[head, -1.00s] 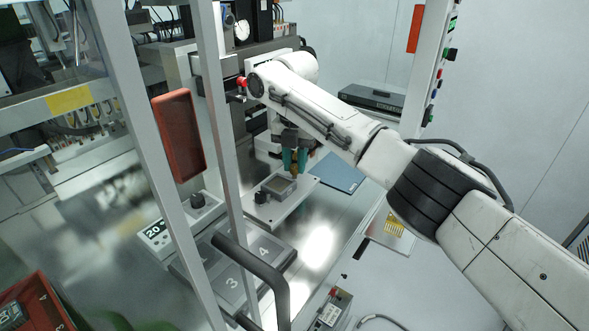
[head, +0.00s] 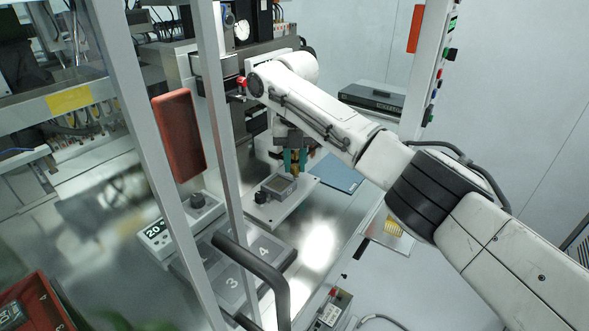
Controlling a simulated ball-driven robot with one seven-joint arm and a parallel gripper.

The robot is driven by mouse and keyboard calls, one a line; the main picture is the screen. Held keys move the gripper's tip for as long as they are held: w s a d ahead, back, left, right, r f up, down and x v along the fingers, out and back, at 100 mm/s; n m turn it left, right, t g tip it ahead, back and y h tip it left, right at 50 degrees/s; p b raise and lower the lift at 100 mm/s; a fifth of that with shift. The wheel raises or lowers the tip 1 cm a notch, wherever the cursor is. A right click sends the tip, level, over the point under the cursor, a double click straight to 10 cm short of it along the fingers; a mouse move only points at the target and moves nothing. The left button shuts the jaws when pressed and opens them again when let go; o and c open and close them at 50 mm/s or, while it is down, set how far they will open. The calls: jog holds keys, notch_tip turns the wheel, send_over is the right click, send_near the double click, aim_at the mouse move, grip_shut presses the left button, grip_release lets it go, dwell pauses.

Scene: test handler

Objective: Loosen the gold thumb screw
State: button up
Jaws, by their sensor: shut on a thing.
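My gripper (head: 295,161) has teal fingers and points down over the far right part of a light metal plate. It is shut on the gold thumb screw (head: 295,169), a small gold piece showing between and just below the fingers. The screw stands at the back right corner of a square grey fixture (head: 279,187) on the plate (head: 275,213). A black knob (head: 261,196) sits at the fixture's front left. The screw's lower end and thread are too small to make out.
A grey frame post (head: 222,150) and a black handle (head: 262,275) stand in front. A block marked 20 (head: 155,237) and numbered pads (head: 232,283) lie nearer. A blue-grey sheet (head: 338,173) lies behind right.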

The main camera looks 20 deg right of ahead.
jog(key=shift+r+n, duration=0.1)
jog(key=shift+n, duration=1.3)
jog(key=n, duration=0.3)
jog(key=o, duration=0.5)
jog(key=shift+r, duration=2.45)
